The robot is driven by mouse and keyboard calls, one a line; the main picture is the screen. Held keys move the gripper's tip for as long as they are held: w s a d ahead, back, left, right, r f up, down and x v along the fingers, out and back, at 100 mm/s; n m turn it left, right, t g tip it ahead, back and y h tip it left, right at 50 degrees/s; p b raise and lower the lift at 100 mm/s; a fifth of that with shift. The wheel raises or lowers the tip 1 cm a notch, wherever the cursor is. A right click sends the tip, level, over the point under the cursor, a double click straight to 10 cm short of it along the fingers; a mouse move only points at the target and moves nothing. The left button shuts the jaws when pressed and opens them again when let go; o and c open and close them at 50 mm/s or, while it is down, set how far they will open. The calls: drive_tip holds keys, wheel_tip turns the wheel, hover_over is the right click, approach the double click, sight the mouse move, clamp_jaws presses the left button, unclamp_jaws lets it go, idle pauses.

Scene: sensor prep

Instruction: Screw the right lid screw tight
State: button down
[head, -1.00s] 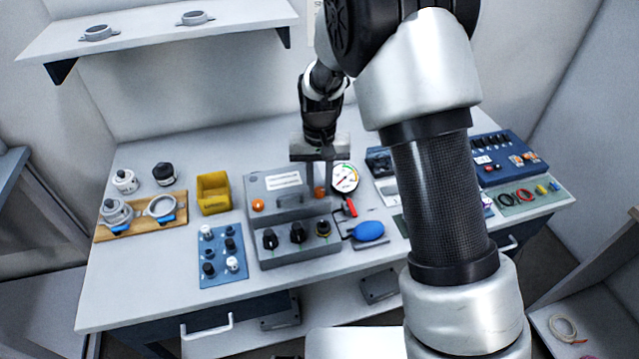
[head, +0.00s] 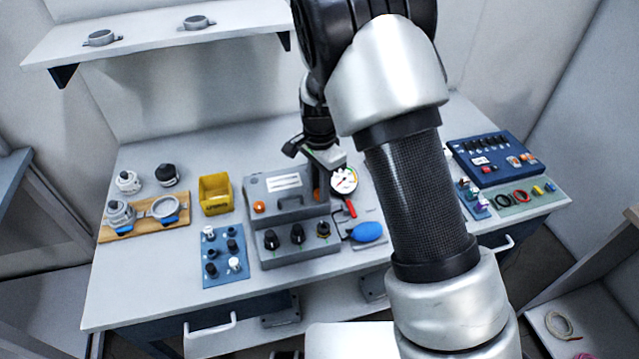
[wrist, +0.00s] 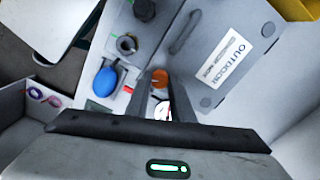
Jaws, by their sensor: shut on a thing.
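The grey box (head: 290,207) with a labelled lid and a handle stands mid-bench; its lid also shows in the wrist view (wrist: 205,50). The left lid screw (head: 259,207) is an orange knob at the lid's left front corner. The right lid screw (head: 316,195) is a matching orange knob, mostly hidden by my gripper (head: 320,180) in the head view. In the wrist view the right screw (wrist: 160,77) shows between the fingertips of my gripper (wrist: 161,85), which is shut on it from above. Whether the screw is fully seated cannot be seen.
A pressure gauge (head: 344,181) stands close right of my gripper, with a blue bulb (head: 367,232) in front. Three knobs line the box's front step. A yellow bin (head: 215,194) and a blue mat (head: 224,255) with several small parts are left of the box.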

drive_tip(key=shift+m+p, duration=0.75)
drive_tip(key=shift+m, duration=1.55)
drive_tip(key=c, duration=1.5)
unclamp_jaws()
drive_tip(key=shift+c, duration=0.2)
wheel_tip(320, 180, up, 18)
drive_tip(key=shift+f+p, duration=0.25)
drive_tip(key=shift+p, duration=0.1)
